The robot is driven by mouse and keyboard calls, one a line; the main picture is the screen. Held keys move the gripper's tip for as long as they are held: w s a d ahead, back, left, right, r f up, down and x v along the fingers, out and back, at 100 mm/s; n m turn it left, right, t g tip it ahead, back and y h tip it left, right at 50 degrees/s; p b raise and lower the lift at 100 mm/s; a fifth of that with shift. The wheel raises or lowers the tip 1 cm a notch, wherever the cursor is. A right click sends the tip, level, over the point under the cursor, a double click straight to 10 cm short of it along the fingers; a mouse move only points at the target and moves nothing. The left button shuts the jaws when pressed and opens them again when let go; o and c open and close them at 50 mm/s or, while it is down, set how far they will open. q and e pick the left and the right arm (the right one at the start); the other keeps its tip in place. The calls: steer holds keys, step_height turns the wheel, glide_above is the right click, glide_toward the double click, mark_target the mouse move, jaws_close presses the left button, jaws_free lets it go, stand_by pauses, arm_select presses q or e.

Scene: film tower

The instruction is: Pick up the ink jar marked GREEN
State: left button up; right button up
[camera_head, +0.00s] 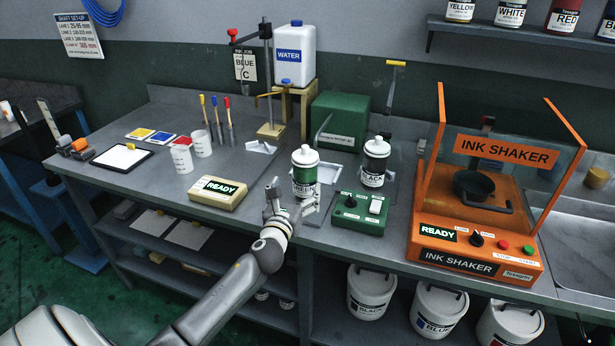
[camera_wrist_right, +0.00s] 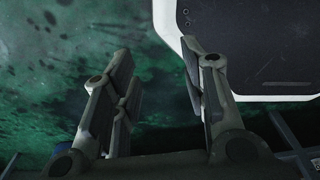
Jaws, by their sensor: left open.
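The ink jar marked GREEN (camera_head: 305,172) stands upright near the front edge of the bench, with a white cap and a green band. My left gripper (camera_head: 292,202) is open at the jar's lower front, its fingers to either side in the picture. I cannot tell whether they touch the jar, and they hide part of its base. A similar jar marked BLACK (camera_head: 375,163) stands upright behind and to the right. My right gripper (camera_wrist_right: 163,75) shows in the right wrist view, its fingers apart and empty over the green floor.
A READY block (camera_head: 218,193) lies left of the jar. A green control box (camera_head: 360,211) stands close at its right, with the orange ink shaker (camera_head: 474,246) farther right. A green machine (camera_head: 340,121) and a WATER container (camera_head: 295,54) stand behind.

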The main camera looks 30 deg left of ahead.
mark_target(301, 179)
arm_select(q)
steer(key=x, duration=0.2)
steer(key=shift+w+a+r, duration=0.1)
steer(key=shift+w+a, duration=0.05)
steer(key=shift+w, duration=0.5)
steer(key=shift+x, duration=2.5)
steer(key=shift+r, duration=0.1)
arm_select(e)
steer(key=shift+s+r, duration=0.1)
steer(key=shift+s, duration=0.55)
arm_select(q)
steer(key=shift+c, duration=0.4)
steer(key=c, duration=1.2)
steer(key=shift+r, duration=0.1)
steer(key=shift+c, duration=0.7)
arm_select(e)
steer(key=shift+s, duration=0.1)
